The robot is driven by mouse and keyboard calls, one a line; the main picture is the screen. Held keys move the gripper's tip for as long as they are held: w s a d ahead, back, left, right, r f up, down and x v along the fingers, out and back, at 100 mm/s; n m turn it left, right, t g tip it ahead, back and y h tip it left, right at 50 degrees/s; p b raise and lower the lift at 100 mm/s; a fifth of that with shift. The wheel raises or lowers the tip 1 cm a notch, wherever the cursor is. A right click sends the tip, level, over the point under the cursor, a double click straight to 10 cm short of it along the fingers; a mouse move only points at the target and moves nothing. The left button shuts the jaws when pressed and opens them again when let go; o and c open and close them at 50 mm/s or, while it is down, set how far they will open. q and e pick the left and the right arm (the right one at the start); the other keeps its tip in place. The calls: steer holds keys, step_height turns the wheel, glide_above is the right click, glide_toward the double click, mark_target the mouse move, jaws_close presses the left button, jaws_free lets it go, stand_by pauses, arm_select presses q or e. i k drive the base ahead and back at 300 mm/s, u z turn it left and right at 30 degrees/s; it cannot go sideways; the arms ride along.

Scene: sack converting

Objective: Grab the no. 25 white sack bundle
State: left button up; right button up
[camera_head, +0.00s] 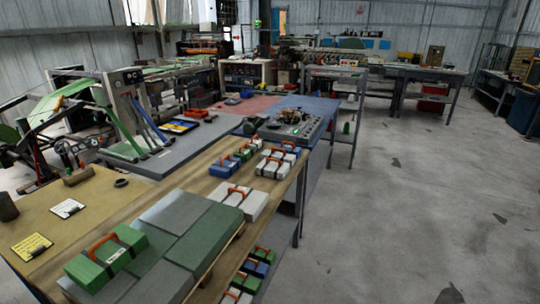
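Several small bundles with orange handles lie on the long wooden-topped bench (206,162). A larger white bundle (252,205) lies nearest the bench's right edge, beside the grey-green slabs. A smaller white bundle (272,172) with a dark band lies behind it, and another white bundle (281,156) lies just beyond. Part of a white bundle (236,297) shows on the lower shelf at the bottom of the picture. No number is legible on any bundle, so I cannot tell which is no. 25. Neither of my grippers is in view.
A green bundle (106,256) sits on flat grey-green slabs (178,212) in front. Blue bundles (223,168) lie near the white ones. A grey machine plate (291,127) with parts stands farther back. Open concrete floor (400,210) lies right of the bench.

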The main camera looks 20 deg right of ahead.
mark_target(284, 156)
steer(key=z, duration=1.7)
steer(key=i, duration=2.6)
steer(key=u, duration=3.35)
